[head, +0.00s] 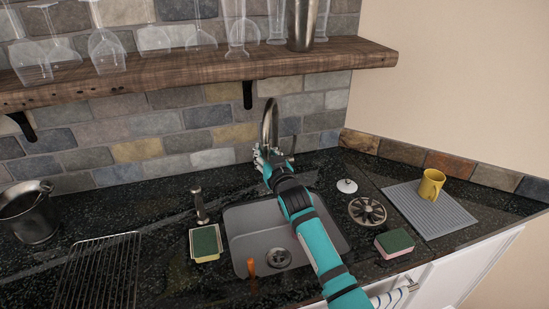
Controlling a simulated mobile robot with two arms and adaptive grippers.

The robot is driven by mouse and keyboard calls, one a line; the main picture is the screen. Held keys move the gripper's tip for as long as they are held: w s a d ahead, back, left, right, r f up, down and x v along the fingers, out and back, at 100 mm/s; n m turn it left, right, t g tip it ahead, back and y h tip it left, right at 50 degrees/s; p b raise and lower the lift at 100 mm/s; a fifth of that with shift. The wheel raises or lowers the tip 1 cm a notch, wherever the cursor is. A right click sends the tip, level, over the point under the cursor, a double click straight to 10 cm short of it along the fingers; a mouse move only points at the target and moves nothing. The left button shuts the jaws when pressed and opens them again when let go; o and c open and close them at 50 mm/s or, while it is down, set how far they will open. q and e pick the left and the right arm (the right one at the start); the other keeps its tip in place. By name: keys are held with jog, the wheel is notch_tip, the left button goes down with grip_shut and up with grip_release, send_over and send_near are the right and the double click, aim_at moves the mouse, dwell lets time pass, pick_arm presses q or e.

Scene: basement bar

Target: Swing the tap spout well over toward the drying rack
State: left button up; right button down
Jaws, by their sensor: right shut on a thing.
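The metal tap spout (270,122) rises in an arch behind the grey sink (238,218), under the wooden shelf. My right gripper (267,160) is shut on the spout at its lower part; the fingers hide some of it. My teal right arm covers part of the sink. A wire drying rack (100,270) lies flat on the dark counter at the left, well apart from the spout. My left gripper is not in view.
A sponge in a dish (205,243) and a metal post (198,206) stand left of the sink. An orange-handled thing (251,270) is in the sink. At right are a sponge (394,242), a ridged mat (437,213) and a yellow mug (431,184). Glasses line the shelf (190,66).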

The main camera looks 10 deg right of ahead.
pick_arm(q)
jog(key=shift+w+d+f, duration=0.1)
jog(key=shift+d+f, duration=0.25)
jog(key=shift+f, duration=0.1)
pick_arm(e)
jog(key=shift+w+a+f, duration=0.2)
jog(key=shift+a+f, duration=0.15)
jog(key=shift+a, duration=0.2)
jog(key=shift+w+a+f, duration=0.15)
jog(key=shift+a+f, duration=0.2)
jog(key=shift+a, duration=0.15)
jog(key=c, duration=1.8)
grip_release()
jog(key=shift+r, duration=0.1)
jog(key=o, duration=0.5)
jog(key=shift+s+a+r, duration=0.3)
jog(key=shift+o, duration=1.4)
jog(key=shift+r, duration=0.2)
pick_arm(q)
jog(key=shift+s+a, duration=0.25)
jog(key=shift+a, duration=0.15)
pick_arm(e)
jog(key=shift+d, duration=0.15)
jog(key=shift+d, duration=0.1)
